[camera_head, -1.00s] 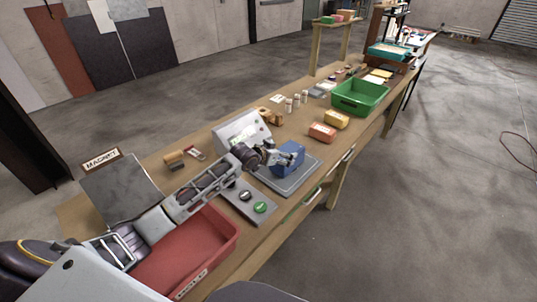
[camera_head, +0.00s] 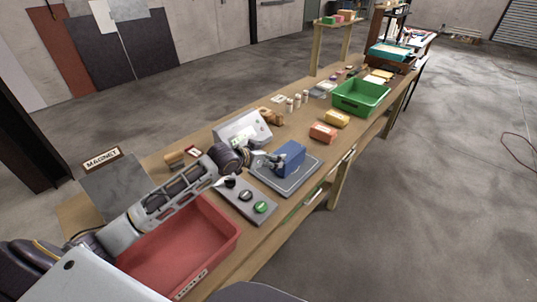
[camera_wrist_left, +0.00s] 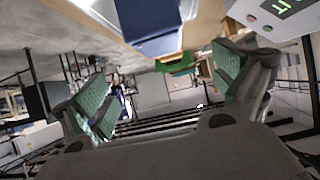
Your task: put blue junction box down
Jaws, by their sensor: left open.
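The blue junction box (camera_head: 289,157) sits on a grey plate (camera_head: 262,179) on the bench in the head view. My left gripper (camera_head: 272,160) is at the box's left side in that view. In the left wrist view the gripper (camera_wrist_left: 168,95) is open with its two green-padded fingers wide apart and nothing between them. The blue box (camera_wrist_left: 150,28) shows at the top of the wrist view, beyond the fingers and apart from them. My right gripper is not in view.
A grey console with a screen (camera_head: 242,131) stands behind the plate. A panel with buttons (camera_head: 246,201) and a red bin (camera_head: 183,239) lie nearer. An orange box (camera_head: 323,132), a yellow box (camera_head: 336,119) and a green bin (camera_head: 361,97) stand further along the bench.

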